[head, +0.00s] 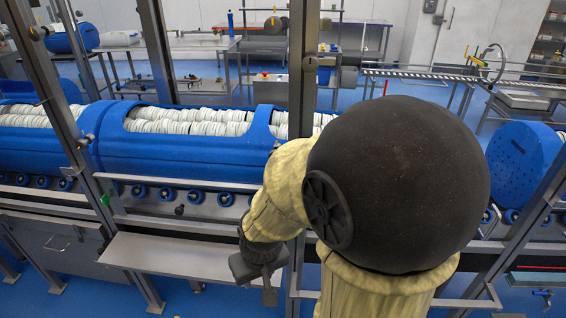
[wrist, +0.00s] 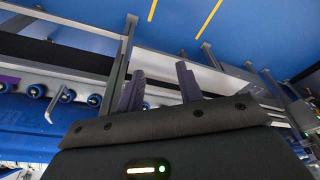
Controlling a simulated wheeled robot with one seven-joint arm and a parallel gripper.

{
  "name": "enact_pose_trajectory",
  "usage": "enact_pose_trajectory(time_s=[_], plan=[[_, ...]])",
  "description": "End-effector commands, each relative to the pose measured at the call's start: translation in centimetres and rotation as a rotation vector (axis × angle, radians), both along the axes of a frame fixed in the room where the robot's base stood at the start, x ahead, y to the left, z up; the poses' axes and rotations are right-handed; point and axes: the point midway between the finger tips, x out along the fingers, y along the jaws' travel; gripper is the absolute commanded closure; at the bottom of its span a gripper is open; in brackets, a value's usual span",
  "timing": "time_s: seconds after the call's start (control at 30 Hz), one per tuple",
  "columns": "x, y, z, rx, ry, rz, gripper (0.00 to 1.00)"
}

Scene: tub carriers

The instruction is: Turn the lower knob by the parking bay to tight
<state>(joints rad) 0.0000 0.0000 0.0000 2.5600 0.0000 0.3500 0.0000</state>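My gripper shows in the head view (head: 262,275) below the middle, pointing down beside a steel post. In the wrist view its two dark fingers (wrist: 160,82) stand apart with nothing between them. A small dark knob-like fitting (head: 180,210) sits on the rail above a steel shelf, left of my gripper. Other small round fittings show on the left post (head: 34,33) and the middle post (head: 309,63). I cannot tell which of these, if any, is the lower knob by the parking bay. No knob can be made out at the fingertips.
Steel posts frame a roller line with long blue tubs (head: 180,165) of stacked white items. A steel shelf (head: 165,258) juts out left of my gripper. A blue drum (head: 520,150) stands at right. My arm hides much of the middle. Blue floor shows at the bottom left.

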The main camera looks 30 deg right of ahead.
Motion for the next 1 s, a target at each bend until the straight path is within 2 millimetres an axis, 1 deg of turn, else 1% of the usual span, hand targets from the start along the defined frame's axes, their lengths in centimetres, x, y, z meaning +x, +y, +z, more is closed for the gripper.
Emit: enact_pose_trajectory(time_s=[0.17,0.2,0.27,0.3,0.37,0.47,0.67,0.8,0.9,1.0], plan=[[0.0,0.0,0.0,0.0,0.0,0.0,0.64],[0.0,0.0,0.0,0.0,0.0,0.0,0.56],[0.1,0.1,0.0,0.002,-0.003,-0.003,0.44],[0.3,0.1,0.1,0.005,-0.008,-0.008,0.41],[0.8,0.3,0.1,0.014,-0.02,-0.023,0.41],[2.4,0.7,0.0,0.033,-0.059,-0.067,0.41],[6.9,0.9,-0.6,0.063,-0.203,-0.232,0.41],[9.7,-0.1,-1.0,0.043,-0.325,-0.359,0.41],[11.1,-1.2,-1.2,0.007,-0.419,-0.439,0.41],[12.1,-2.6,-1.0,-0.045,-0.518,-0.505,0.41]])
